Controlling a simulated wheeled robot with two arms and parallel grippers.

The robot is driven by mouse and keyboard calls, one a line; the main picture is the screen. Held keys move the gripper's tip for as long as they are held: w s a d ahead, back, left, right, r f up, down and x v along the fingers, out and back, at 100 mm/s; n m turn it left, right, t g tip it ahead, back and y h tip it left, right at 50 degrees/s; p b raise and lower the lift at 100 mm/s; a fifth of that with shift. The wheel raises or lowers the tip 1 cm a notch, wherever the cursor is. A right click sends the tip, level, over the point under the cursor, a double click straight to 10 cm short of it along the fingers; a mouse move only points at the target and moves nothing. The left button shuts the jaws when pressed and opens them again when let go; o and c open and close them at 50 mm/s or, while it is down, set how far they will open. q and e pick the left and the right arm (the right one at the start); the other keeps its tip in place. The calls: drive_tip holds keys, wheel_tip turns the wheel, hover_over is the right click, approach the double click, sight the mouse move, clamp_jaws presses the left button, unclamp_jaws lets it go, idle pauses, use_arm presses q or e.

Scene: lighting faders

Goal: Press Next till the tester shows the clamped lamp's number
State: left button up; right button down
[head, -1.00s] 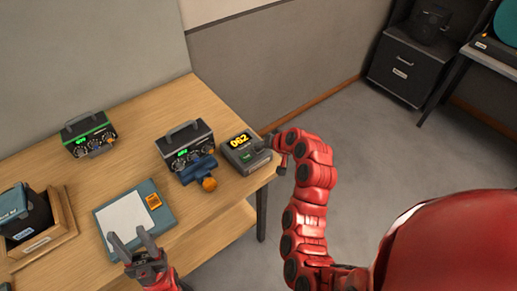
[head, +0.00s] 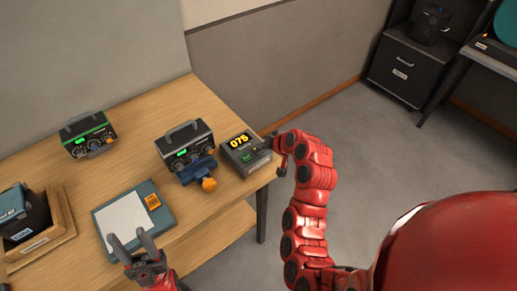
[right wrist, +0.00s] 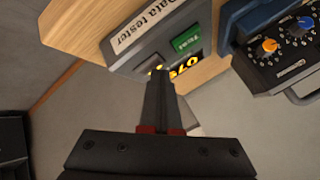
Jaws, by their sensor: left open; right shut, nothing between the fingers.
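The grey tester (head: 244,158) stands at the table's right corner, and its yellow display (head: 239,142) reads 075. The right wrist view shows its "data tester" label (right wrist: 148,28), a green Test button (right wrist: 187,40) and the partly covered display (right wrist: 187,66). My right gripper (head: 270,141) is shut and empty at the tester's right side; its fingers (right wrist: 160,78) cover part of the tester in the wrist view, so contact is unclear. A blue clamp (head: 198,169) with an orange knob (head: 209,185) is at the front of a dark handled box (head: 184,144). My left gripper (head: 135,245) is open and empty.
A second handled box (head: 88,136) with green trim stands at the back left. A clipboard (head: 125,222) with white paper and an orange device (head: 153,201) lies near the front. A wooden tray (head: 62,236) holds a dark container. The floor right of the table is clear.

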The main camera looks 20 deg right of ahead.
sight(260, 151)
drive_tip(key=shift+r, duration=0.7)
drive_tip(key=shift+r, duration=0.1)
drive_tip(key=shift+r+p, duration=0.95)
drive_tip(key=shift+r, duration=1.5)
drive_tip(key=shift+w+f, duration=0.1)
